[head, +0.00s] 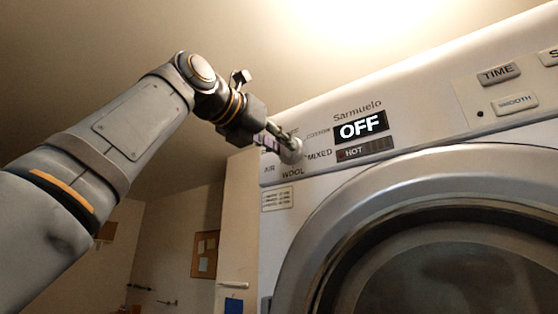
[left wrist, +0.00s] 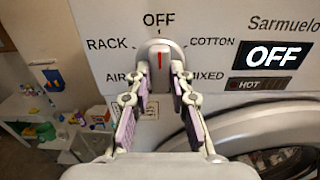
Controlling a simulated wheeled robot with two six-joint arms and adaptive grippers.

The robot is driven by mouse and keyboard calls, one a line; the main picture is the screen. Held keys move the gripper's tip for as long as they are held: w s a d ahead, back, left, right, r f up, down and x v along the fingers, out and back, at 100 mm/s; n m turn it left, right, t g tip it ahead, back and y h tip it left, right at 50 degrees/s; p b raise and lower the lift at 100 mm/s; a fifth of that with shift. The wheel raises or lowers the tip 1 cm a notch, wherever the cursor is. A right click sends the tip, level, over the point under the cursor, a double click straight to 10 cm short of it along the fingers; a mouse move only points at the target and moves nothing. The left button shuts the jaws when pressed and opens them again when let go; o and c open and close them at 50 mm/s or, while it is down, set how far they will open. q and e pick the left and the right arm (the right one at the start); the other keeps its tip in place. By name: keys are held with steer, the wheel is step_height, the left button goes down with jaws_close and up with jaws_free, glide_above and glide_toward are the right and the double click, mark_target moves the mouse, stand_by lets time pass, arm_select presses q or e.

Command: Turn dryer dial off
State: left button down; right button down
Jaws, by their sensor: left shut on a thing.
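The dryer dial (left wrist: 159,58) is a round grey knob with a red mark, in the upper middle of the left wrist view. The red mark points up at the printed OFF label. In the head view the dial (head: 291,150) is at the left of the dryer panel, partly hidden by my gripper. My left gripper (left wrist: 160,76) has its fingertips on both sides of the dial and is shut on it. It also shows in the head view (head: 279,142). The dryer's display (head: 361,125) reads OFF. My right gripper is in neither view.
The round dryer door (head: 440,270) is below the panel. TIME (head: 498,73) and SMOOTH (head: 514,104) buttons are at the right. In the left wrist view, a shelf with several bottles and items (left wrist: 50,125) stands at the left.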

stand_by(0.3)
arm_select(q)
steer(key=c, duration=1.2)
jaws_free()
